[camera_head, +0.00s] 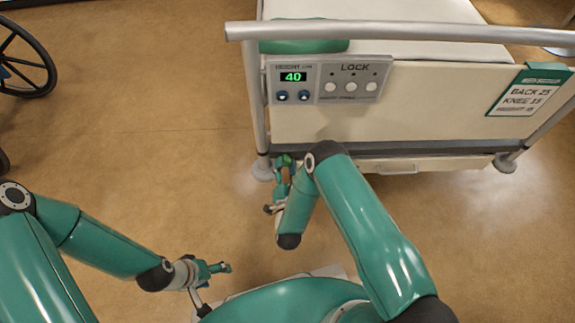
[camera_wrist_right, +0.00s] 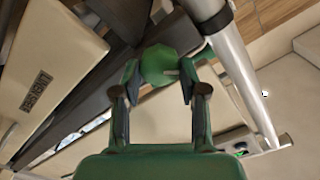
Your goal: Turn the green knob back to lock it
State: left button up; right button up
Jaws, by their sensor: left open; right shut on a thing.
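The green knob (camera_wrist_right: 160,65) is between the two fingers of my right gripper (camera_wrist_right: 159,85) in the right wrist view, under the bed's end frame and close to a metal leg. The fingers are shut on its sides, and a pale mark shows on the knob's right part. In the head view my right gripper (camera_head: 284,172) is low beside the bed's left front leg, partly hidden by my arm. My left gripper (camera_head: 218,268) is open and empty above the floor at the lower left, well away from the bed.
A metal rail (camera_head: 420,31) runs above. A wheelchair wheel (camera_head: 35,60) stands at left. The left floor is clear.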

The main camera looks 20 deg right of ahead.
jog(key=m, duration=0.2)
jog(key=m+p, duration=0.1)
jog(key=m, duration=0.2)
jog(key=shift+d+m+p, duration=0.25)
jog(key=shift+m+p, duration=0.05)
jog(key=shift+m, duration=0.1)
jog(key=m, duration=0.2)
jog(key=m+p, duration=0.1)
jog(key=m, duration=0.1)
jog(key=shift+s+f+m, duration=0.1)
jog(key=shift+f+m, duration=0.1)
jog(key=shift+m, duration=0.2)
jog(key=o, duration=1.1)
jog(key=shift+f, duration=0.1)
jog(key=shift+o, duration=0.2)
jog(key=shift+a, duration=0.1)
